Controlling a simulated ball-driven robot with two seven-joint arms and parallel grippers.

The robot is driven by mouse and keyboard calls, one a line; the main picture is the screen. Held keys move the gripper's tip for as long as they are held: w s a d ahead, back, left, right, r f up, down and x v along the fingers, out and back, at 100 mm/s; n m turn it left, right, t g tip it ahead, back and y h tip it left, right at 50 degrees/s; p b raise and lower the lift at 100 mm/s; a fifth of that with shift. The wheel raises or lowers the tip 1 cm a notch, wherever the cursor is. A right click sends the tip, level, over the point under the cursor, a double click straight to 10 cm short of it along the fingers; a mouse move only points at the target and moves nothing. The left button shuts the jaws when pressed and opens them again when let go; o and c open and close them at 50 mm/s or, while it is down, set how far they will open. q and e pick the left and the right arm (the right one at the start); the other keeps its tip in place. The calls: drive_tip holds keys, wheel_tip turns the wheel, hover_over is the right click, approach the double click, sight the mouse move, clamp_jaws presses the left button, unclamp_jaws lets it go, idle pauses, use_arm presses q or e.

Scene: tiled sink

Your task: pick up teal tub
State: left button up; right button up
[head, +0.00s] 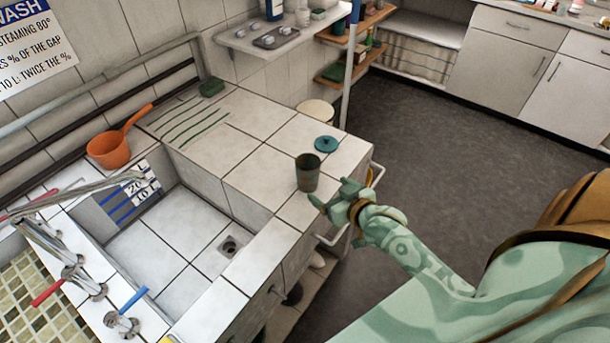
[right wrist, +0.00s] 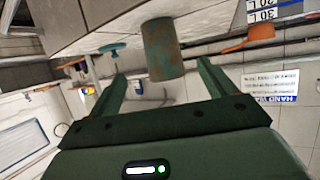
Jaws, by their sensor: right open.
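The teal tub (head: 307,176) is a small, dark, mottled teal-brown cup standing upright on the white tiled counter near its front edge. My right gripper (head: 330,193) is open and empty at the counter's edge, just right of and nearer than the tub. In the right wrist view, the tub (right wrist: 163,50) shows large and tilted between the lines of the two open fingers (right wrist: 161,72). I see no finger closed on it; whether the tips reach beside it I cannot tell. My left gripper is not in view.
An orange dipper (head: 110,149) stands at the counter's far left. The sunken sink (head: 160,243) with taps is on the left. A rail (head: 377,174) runs along the counter's right end. Tiles left of the tub are clear.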

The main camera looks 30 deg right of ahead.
sight(315, 181)
drive_tip(key=b+x, duration=0.1)
drive_tip(key=x, duration=0.4)
drive_tip(key=shift+w+d+f, duration=0.1)
drive_tip(key=shift+w+f, duration=0.2)
drive_tip(key=shift+f, duration=0.05)
drive_tip(key=shift+w+f+b, duration=0.1)
drive_tip(key=shift+w+b, duration=0.3)
drive_tip(key=shift+w, duration=0.1)
drive_tip(key=b+x, duration=0.2)
drive_tip(key=x, duration=0.3)
drive_tip(key=shift+a, duration=0.2)
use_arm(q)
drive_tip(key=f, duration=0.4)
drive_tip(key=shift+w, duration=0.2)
use_arm(e)
drive_tip(key=shift+s+r, duration=0.1)
drive_tip(key=shift+r, duration=0.1)
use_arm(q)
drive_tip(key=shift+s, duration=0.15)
use_arm(e)
drive_tip(key=c, duration=1.1)
drive_tip(key=shift+r, duration=0.1)
